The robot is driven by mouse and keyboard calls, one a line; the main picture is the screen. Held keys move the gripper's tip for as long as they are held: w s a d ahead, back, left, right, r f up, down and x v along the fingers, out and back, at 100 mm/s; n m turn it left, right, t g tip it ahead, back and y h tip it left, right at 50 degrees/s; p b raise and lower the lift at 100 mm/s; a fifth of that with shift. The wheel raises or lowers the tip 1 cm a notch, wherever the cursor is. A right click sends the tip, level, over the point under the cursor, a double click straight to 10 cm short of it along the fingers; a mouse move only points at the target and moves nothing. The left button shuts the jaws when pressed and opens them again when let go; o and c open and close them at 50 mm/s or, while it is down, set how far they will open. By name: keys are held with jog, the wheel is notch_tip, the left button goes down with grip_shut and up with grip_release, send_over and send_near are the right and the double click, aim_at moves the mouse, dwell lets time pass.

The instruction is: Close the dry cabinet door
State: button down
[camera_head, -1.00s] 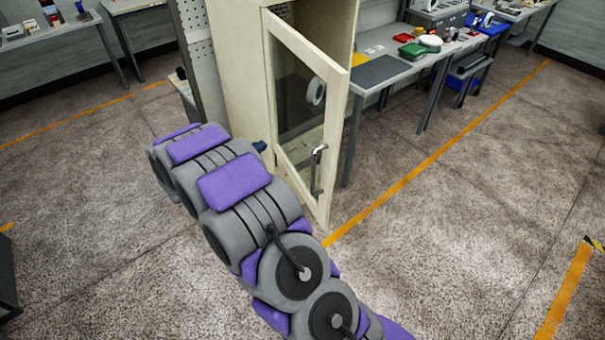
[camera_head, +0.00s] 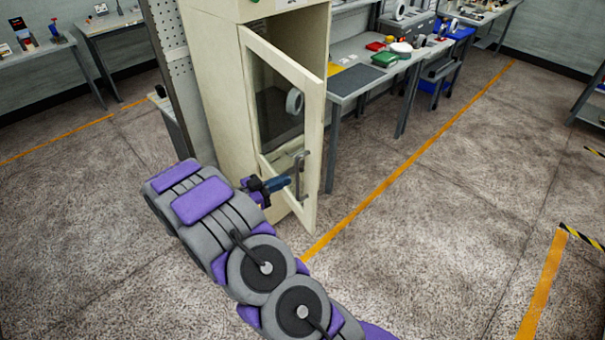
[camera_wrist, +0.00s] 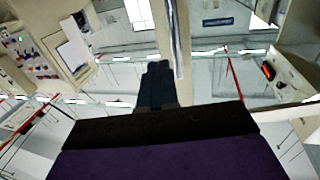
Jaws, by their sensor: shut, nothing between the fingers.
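The dry cabinet (camera_head: 207,70) is a tall cream cabinet. Its glazed door (camera_head: 312,130) stands open, swung outward, with the free edge at the right. A metal bar handle (camera_head: 300,173) is on the outer face near that edge. My gripper (camera_head: 288,182) is shut and empty, its dark blue fingers just left of the handle in the head view. I cannot tell whether they touch the handle or door. In the wrist view the closed fingers (camera_wrist: 157,70) point up the picture, beside a pale upright bar (camera_wrist: 177,40) that may be the handle.
A grey workbench (camera_head: 350,85) with a red item, a green item and a dark mat stands right of the cabinet. A perforated panel (camera_head: 165,45) stands at its left. The floor in front and to the right is clear, with orange lines.

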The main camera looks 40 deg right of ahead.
aim_at(313, 169)
jog(key=d, duration=0.5)
jog(key=s+d+b, duration=0.1)
jog(key=d, duration=0.2)
jog(key=shift+s, duration=0.1)
